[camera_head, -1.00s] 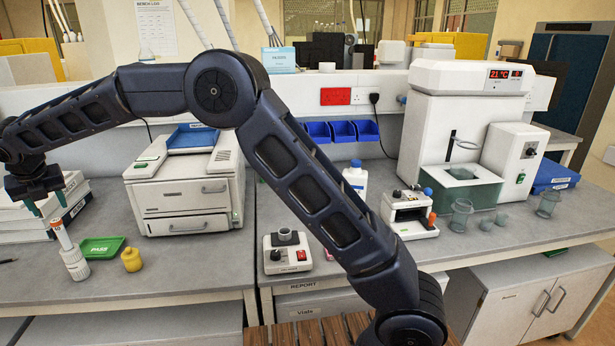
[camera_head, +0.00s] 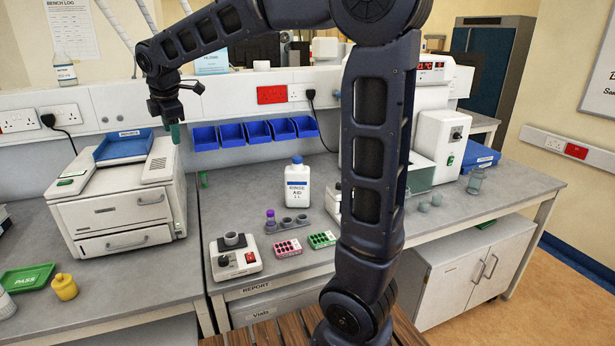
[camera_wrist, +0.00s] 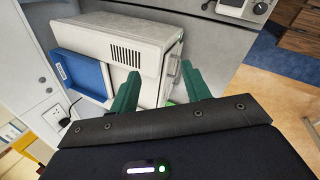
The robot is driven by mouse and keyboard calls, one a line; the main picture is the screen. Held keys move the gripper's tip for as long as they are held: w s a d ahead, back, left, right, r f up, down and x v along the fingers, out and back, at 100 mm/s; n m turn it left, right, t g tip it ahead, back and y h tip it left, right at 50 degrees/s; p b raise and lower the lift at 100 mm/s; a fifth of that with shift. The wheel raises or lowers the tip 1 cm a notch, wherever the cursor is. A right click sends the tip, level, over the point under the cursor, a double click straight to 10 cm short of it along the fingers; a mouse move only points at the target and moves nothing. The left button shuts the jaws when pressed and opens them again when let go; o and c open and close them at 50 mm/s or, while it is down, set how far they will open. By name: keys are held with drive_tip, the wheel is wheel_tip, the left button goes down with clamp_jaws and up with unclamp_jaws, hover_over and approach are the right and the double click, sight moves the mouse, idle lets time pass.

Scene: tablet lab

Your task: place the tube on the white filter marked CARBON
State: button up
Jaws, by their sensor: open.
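My gripper (camera_head: 174,132) is raised above the white printer-like machine; one green finger shows in the head view. In the wrist view my gripper (camera_wrist: 161,92) has its two green fingers wide apart with nothing between them. A white ribbed piece (camera_head: 5,305) is cut off by the left edge of the head view, beside the green PASS tray; its upper part and any marking are out of view. No tube on it shows now. A purple-capped tube (camera_head: 270,220) stands at the left end of a small grey rack; I cannot tell whether it is the task's tube.
The white machine (camera_head: 115,205) stands below my gripper. A rinse aid bottle (camera_head: 297,185), a small device (camera_head: 235,257) and blue wall bins (camera_head: 255,133) stand to the right.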

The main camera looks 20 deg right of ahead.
drive_tip(key=s+d+f+m, duration=0.1)
drive_tip(key=s+d+m, duration=0.45)
drive_tip(key=d, duration=0.55)
drive_tip(key=s+d+f+m, duration=0.1)
drive_tip(key=s+d+m, duration=0.45)
drive_tip(key=d, duration=0.65)
drive_tip(key=s+d+f+m, duration=0.7)
drive_tip(key=s+d+m, duration=0.3)
drive_tip(key=s+m, duration=0.1)
drive_tip(key=shift+s+d+f+h, duration=0.15)
drive_tip(key=shift+s+f+h, duration=0.25)
drive_tip(key=shift+s, duration=0.1)
